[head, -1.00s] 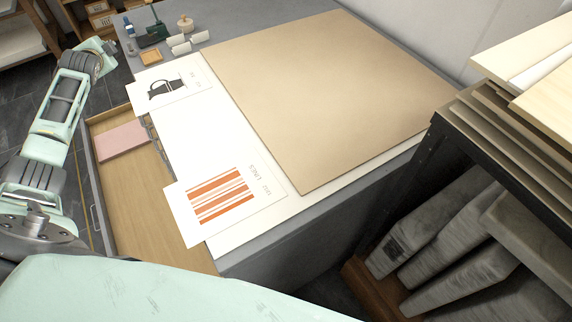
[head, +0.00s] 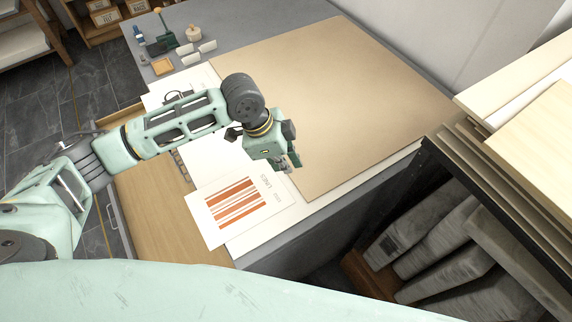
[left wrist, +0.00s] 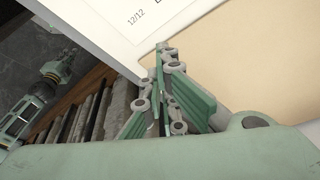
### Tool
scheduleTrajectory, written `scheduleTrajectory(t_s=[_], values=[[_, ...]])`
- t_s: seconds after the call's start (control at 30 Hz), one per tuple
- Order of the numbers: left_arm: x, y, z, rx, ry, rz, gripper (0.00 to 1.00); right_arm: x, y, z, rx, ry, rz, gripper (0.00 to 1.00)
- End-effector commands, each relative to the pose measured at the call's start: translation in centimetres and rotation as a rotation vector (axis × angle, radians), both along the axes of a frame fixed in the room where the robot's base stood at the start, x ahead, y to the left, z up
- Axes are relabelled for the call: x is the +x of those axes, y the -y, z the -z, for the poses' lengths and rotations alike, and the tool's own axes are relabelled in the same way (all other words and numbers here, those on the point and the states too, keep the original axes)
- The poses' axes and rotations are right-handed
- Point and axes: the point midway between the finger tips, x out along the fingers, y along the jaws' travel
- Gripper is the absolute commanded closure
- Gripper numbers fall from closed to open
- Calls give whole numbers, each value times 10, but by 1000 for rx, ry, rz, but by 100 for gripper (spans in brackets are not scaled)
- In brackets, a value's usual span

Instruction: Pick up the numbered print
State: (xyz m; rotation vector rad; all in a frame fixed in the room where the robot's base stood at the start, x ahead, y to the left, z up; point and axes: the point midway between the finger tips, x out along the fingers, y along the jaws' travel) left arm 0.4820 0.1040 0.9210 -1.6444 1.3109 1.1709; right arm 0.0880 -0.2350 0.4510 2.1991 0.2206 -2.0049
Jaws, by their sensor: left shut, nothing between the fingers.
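The striped print (head: 235,203) is a white sheet with orange bars and small lettering. It lies on the white sheet at the cabinet's front edge, one corner jutting past the edge. In the left wrist view a print (left wrist: 145,18) shows the number 12/12 near its edge. My left gripper (head: 291,163) is shut and empty, above the surface beyond the striped print's lettered side. Its closed fingers (left wrist: 164,62) point toward the print's numbered edge. A second print (head: 178,97) is mostly hidden behind my left arm. Part of my right arm (left wrist: 42,85) shows small at the left.
A large tan board (head: 310,90) covers much of the cabinet top. An open wooden drawer (head: 150,215) juts out below the prints. A rack of boards (head: 490,180) and grey slabs (head: 420,225) stand at right. Small tools (head: 160,45) sit at the back left.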

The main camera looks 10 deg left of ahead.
Motion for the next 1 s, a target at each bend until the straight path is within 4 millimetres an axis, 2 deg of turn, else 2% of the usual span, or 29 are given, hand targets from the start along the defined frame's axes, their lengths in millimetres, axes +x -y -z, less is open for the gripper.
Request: scheduleTrajectory(t_s=[0.3,0.5,0.67,1.0], values=[[5,18,53,0,-1,-3,100,0,1,-11,-1,0,0,85],[7,26,77,-1,2,-4,100,0,1,-14,-1,0,0,85],[8,27,84,1,4,-3,100,0,1,-15,-1,0,1,85],[7,24,84,1,4,-4,100,0,1,-17,-1,0,1,85]])
